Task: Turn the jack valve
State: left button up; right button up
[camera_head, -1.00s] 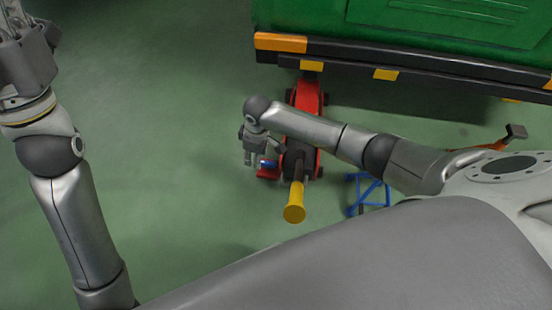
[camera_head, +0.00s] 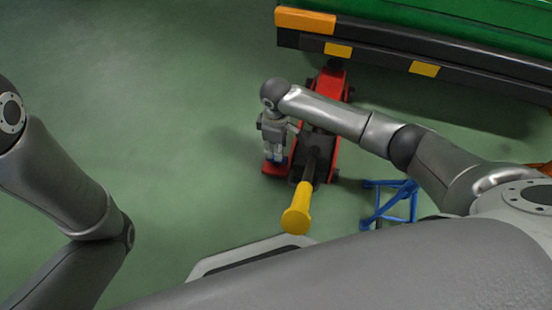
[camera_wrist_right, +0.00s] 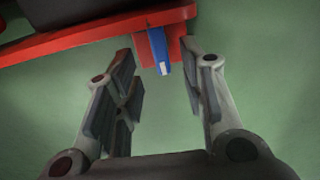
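The red floor jack (camera_head: 331,85) stands on the floor at the vehicle's edge, with its handle ending in a yellow grip (camera_head: 297,210). The jack valve appears as a blue tab with a pale tip (camera_wrist_right: 159,50) on the red jack frame in the right wrist view. My right gripper (camera_head: 273,153) points down beside the jack's left side. In its wrist view the right gripper (camera_wrist_right: 163,78) is open, its fingers to either side of the blue valve's lower end; I see no contact. My left gripper is out of the head view.
The green vehicle (camera_head: 450,20) with its dark bumper (camera_head: 385,60) fills the upper right. A blue stand (camera_head: 390,205) is on the floor right of the jack handle. The green floor left of the jack is clear.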

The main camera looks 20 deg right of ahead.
jog(key=shift+f+b, duration=1.75)
jog(key=shift+f, duration=1)
grip_shut()
